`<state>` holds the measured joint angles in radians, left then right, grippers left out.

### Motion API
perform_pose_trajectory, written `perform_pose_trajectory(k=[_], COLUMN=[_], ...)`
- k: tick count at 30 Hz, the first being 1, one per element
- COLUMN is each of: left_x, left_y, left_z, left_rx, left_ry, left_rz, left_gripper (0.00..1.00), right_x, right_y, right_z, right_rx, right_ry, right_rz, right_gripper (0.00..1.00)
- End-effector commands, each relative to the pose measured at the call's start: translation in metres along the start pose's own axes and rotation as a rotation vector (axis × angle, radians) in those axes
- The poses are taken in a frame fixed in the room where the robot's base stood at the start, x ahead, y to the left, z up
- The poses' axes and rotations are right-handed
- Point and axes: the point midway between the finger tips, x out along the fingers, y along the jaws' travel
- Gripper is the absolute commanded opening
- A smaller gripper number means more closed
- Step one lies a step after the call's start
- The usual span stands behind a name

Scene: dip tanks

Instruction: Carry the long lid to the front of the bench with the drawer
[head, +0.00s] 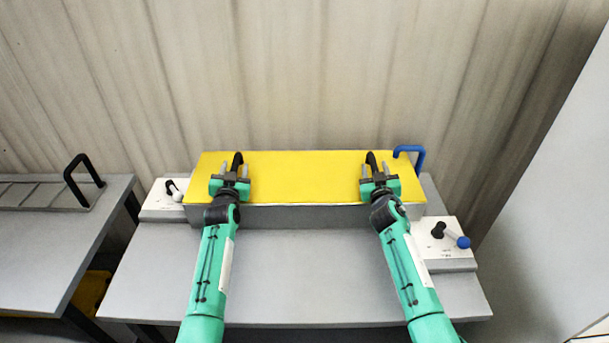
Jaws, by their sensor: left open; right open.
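The long yellow lid (300,177) lies flat on a grey tank (300,216) at the back of the bench. It has a dark upright handle near each end. My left gripper (231,170) is open at the left handle (238,160), its fingers on either side of it. My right gripper (376,170) is open at the right handle (371,159), its fingers around it. I cannot tell whether the fingers touch the handles. No drawer can be made out in this view.
The grey bench top (300,275) is clear in front of the tank. White lever boxes stand at left (160,207) and right (448,254). A blue handle (418,153) rises at the tank's back right. Another table (50,255) stands at left, with a gap between.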

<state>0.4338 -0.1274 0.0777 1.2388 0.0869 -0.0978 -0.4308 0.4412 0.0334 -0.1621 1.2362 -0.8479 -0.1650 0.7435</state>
Motion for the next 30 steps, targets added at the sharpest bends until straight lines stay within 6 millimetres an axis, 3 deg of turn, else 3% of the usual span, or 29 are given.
perform_pose_trajectory(k=[8, 15, 30], left_x=[0.0006, 0.0005, 0.0008], left_y=[-0.0002, -0.0002, -0.0011], left_z=[-0.0002, -0.0003, -0.0041], left_rx=[0.0, 0.0, 0.001], left_ry=[0.0, 0.001, 0.004], left_rz=[0.0, 0.0, -0.001], left_gripper=[0.47, 0.0, 0.0], right_x=[0.0004, 0.0003, 0.0005], right_y=[-0.0003, -0.0003, 0.0007], right_z=[0.0002, 0.0002, -0.0032], right_rx=[0.001, 0.001, 0.0], right_ry=[0.0, 0.0, 0.002], right_rz=[0.0, 0.0, 0.0], right_gripper=[0.46, 0.0, 0.0])
